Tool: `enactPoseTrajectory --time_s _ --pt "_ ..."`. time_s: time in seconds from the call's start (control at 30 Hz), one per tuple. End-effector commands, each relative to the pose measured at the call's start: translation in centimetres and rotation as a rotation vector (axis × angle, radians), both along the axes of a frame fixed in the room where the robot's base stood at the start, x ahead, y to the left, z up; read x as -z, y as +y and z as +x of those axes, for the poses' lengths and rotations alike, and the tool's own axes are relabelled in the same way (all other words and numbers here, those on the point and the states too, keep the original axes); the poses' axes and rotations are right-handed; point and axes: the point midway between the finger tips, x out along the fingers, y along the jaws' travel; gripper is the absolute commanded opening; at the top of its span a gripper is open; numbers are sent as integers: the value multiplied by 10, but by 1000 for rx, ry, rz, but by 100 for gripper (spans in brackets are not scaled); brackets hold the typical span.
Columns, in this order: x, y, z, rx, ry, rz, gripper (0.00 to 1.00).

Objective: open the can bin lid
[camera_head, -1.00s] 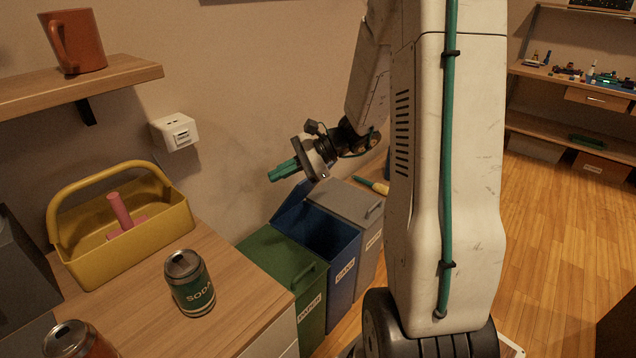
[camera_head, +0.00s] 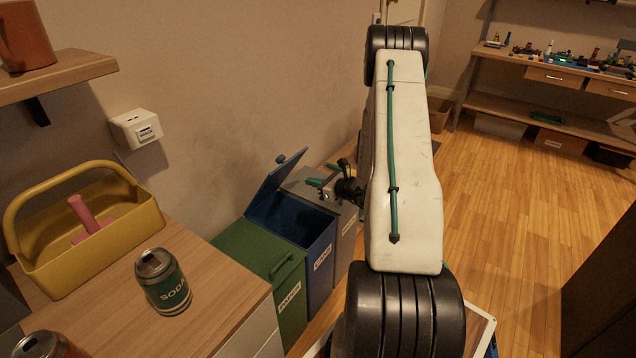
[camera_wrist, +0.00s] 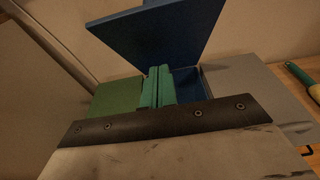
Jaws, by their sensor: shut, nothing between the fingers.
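The blue can bin (camera_head: 318,262), marked CANS, stands between a green bin and a grey bin. Its blue lid (camera_head: 277,185) is raised and leans back toward the wall, with its handle at the top edge, and the dark inside shows. My gripper (camera_head: 316,182) is shut and empty, to the right of the raised lid and above the grey bin's side. In the wrist view my green fingers (camera_wrist: 158,86) are together in front of the blue lid (camera_wrist: 160,38), with the bin's opening (camera_wrist: 215,82) beside them. I cannot tell whether they touch the lid.
The green paper bin (camera_head: 262,250) and the grey bin (camera_head: 312,188) flank the blue one, both lids down. A counter (camera_head: 205,295) at the left holds a soda can (camera_head: 163,283) and a yellow caddy (camera_head: 85,230).

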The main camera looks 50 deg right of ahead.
Motion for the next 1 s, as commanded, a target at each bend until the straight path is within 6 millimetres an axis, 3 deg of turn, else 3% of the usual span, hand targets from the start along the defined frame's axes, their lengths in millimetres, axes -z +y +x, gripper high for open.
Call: enactPoseTrajectory --time_s 0.23,0.4,0.6,1.0 --pt "12 9 52 -4 0 0 0" --pt "-4 11 73 -4 -1 -2 0" --pt "-11 12 83 -2 0 -1 0" --pt "-13 9 84 2 6 -2 0"
